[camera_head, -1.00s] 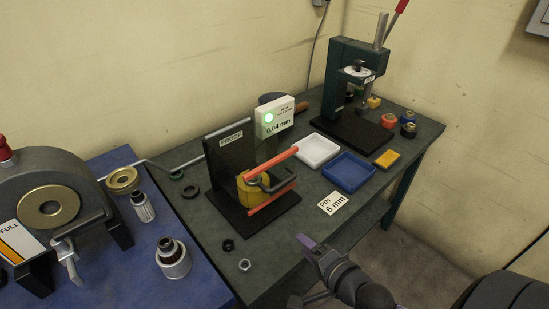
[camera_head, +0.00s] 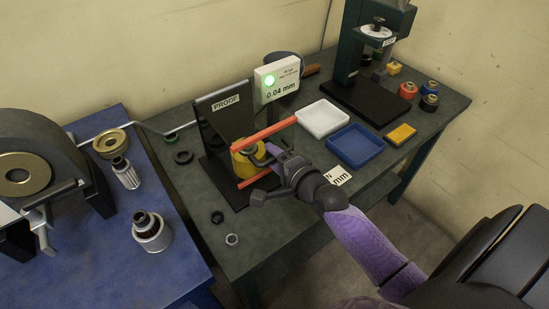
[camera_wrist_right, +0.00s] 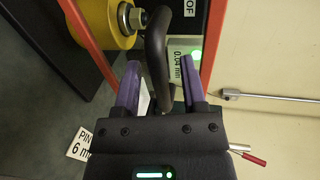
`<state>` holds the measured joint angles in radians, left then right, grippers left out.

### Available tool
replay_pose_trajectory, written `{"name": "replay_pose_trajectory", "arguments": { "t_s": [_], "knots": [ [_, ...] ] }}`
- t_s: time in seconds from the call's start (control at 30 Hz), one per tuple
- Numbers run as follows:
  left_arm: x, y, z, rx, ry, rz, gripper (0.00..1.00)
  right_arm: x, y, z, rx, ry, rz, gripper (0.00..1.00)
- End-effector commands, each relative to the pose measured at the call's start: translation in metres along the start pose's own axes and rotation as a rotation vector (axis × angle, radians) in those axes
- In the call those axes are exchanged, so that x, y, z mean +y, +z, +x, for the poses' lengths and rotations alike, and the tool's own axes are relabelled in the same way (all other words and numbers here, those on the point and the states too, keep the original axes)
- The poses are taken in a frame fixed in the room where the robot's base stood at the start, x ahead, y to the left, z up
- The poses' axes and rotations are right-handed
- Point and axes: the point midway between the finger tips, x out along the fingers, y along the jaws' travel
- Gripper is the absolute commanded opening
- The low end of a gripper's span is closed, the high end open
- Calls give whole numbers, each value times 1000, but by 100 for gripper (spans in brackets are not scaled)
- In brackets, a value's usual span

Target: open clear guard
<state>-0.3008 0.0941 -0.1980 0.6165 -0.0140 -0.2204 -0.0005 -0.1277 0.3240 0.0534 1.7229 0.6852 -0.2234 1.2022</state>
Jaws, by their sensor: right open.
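The clear guard (camera_head: 268,133) stands at the front of the proof fixture, with red edge bars at top and bottom; its see-through panel is hard to make out. In the right wrist view its red edges (camera_wrist_right: 88,42) run on both sides of a dark bent handle (camera_wrist_right: 157,42). My right gripper (camera_head: 266,160) is at the guard's front. In the wrist view its purple fingers (camera_wrist_right: 160,80) are open, one on each side of the handle; I cannot tell whether they touch it. A yellow part (camera_head: 243,165) sits behind the guard. My left gripper is not in view.
The black PROOF plate (camera_head: 222,125) and a white 0.04 mm readout (camera_head: 277,78) with a green light stand behind. A white tray (camera_head: 322,118), a blue tray (camera_head: 356,146) and a pin card (camera_head: 338,176) lie to the right. Two nuts (camera_head: 232,239) lie in front.

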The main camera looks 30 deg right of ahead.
Motion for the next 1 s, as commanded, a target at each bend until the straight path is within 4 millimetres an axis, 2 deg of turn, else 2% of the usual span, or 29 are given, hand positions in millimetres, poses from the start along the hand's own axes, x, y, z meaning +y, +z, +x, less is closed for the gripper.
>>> {"name": "replay_pose_trajectory", "arguments": {
  "t_s": [0.2,0.4,0.47,1.0],
  "knots": [
    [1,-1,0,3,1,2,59,0,0,0,0,0,0,51],
    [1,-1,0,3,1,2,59,0,0,0,0,0,0,9],
    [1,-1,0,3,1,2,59,0,0,0,0,0,0,0],
    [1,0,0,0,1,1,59,0,0,0,0,1,-1,0]
  ]
}}
